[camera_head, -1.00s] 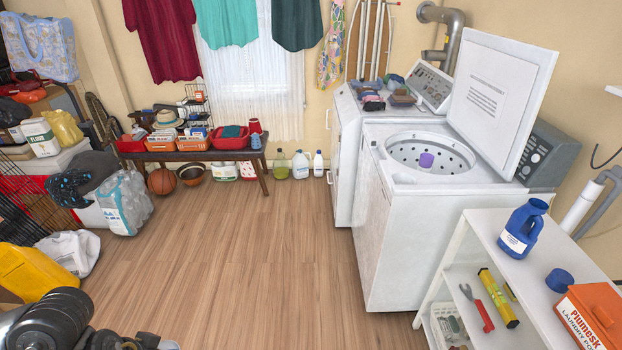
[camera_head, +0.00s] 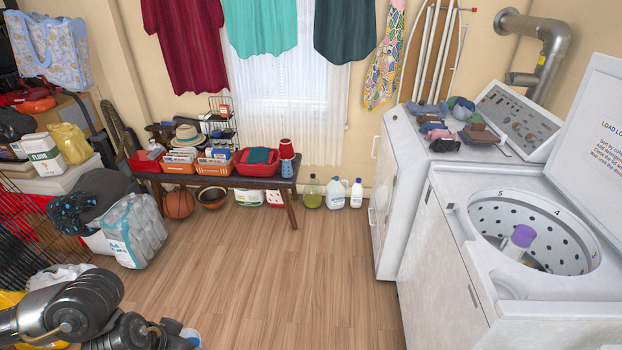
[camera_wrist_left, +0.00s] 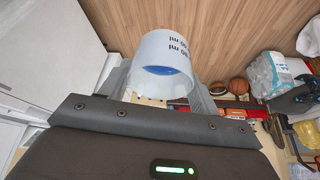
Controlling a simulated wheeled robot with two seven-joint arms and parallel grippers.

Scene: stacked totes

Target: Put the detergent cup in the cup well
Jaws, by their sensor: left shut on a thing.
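The detergent cup (camera_wrist_left: 163,55) is a pale translucent cup with dark measure marks and blue liquid inside. My left gripper (camera_wrist_left: 162,88) is shut on it, one finger on each side. In the head view a small pale and blue part of the cup (camera_head: 190,337) shows at the bottom left, by my left arm. The open washer (camera_head: 470,255) stands at the right, well away from the cup. A purple-topped post (camera_head: 523,236) rises in its drum. I cannot tell from these frames if that top is the cup well. My right gripper is out of view.
The raised washer lid (camera_head: 590,150) is at the right edge. A second white machine (camera_head: 405,180) with cloths on top stands beyond the washer. A bench (camera_head: 230,182) with baskets is by the window. The wood floor (camera_head: 290,270) between is clear.

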